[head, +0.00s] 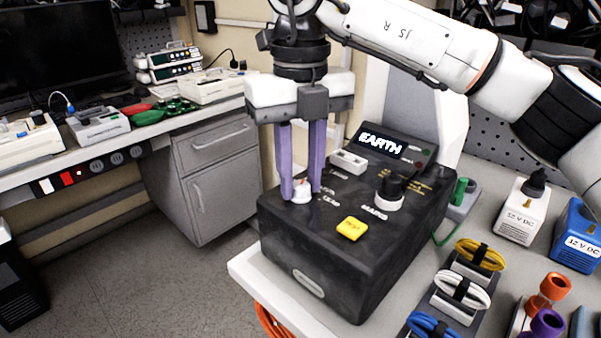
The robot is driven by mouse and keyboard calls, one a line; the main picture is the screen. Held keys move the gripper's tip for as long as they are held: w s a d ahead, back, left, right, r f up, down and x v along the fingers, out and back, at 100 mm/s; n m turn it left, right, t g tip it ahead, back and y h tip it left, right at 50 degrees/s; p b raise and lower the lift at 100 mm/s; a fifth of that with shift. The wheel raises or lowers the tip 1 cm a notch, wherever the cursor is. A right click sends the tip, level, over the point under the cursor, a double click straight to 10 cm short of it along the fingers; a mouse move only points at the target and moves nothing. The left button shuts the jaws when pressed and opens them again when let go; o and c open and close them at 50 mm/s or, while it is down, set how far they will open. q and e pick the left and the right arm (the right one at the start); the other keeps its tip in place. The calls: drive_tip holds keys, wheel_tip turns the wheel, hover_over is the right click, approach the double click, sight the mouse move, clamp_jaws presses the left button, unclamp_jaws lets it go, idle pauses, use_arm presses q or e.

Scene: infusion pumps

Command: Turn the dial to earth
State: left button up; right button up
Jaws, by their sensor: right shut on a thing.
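The black tester box (325,250) stands on the white bench. Its small screen (381,143) reads "EARTH". A white dial (301,192) with a red mark sits at the left of its top panel. My right gripper (301,188) comes from above, and its two purple fingers are shut on this dial, one on each side. The fingers hide part of the dial and some of its labels. My left gripper is not in view.
A yellow button (352,229) and a white socket block (348,162) are on the box's top. Coiled cables (462,290), a white power unit (521,212) and a blue one (577,237) stand to the right. A second bench with instruments (100,125) is at the left.

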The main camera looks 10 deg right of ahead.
sight(300, 185)
drive_tip(key=o, duration=1)
drive_tip(key=shift+o, duration=0.2)
wheel_tip(300, 185, up, 10)
drive_tip(key=p, duration=0.1)
drive_tip(key=shift+r+p, duration=0.15)
drive_tip(key=shift+p, duration=0.2)
